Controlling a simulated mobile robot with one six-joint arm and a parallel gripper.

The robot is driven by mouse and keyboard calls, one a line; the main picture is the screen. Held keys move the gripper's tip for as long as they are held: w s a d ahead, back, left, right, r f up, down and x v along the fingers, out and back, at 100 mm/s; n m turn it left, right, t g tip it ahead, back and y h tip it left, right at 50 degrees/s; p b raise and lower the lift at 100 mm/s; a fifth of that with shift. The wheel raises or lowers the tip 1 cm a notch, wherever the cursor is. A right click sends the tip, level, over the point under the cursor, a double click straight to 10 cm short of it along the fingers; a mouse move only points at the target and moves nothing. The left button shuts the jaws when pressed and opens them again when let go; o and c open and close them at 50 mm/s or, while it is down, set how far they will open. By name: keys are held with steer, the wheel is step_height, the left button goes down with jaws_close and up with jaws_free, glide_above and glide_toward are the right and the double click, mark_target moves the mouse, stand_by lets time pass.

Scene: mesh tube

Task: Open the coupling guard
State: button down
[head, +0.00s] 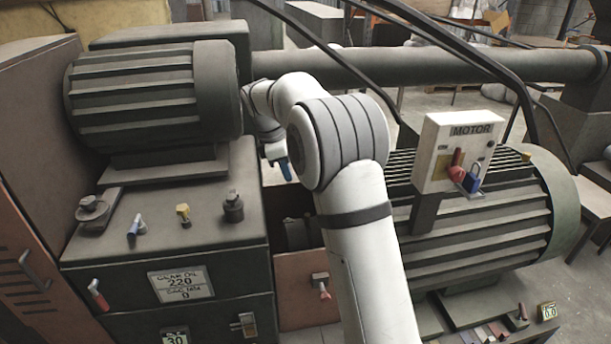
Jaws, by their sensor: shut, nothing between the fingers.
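A rust-brown panel (298,283) stands between the gearbox and the big motor, and I take it to be the coupling guard. A small latch with a red grip (322,287) is on its front. A dark round coupling part (297,234) shows above the panel's top edge. My arm hides the panel's right side, so I cannot tell how far it is open. My gripper (285,170) is shut and empty, with blue fingertips pointing down. It is above and behind the panel, apart from the latch.
The gearbox (165,238) has small fittings on top and a red-handled valve (98,294) in front. The ribbed motor (490,212) is at the right. A MOTOR switch box (459,150) carries a red lever and blue padlock (472,179). Dark cables cross above.

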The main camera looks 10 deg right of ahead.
steer(key=w+d+f+n+p, duration=0.1)
steer(key=w+d+f, duration=0.1)
steer(key=d+f, duration=0.3)
steer(key=shift+x, duration=1.15)
steer(key=shift+w+a+p, duration=0.1)
steer(key=shift+p, duration=0.2)
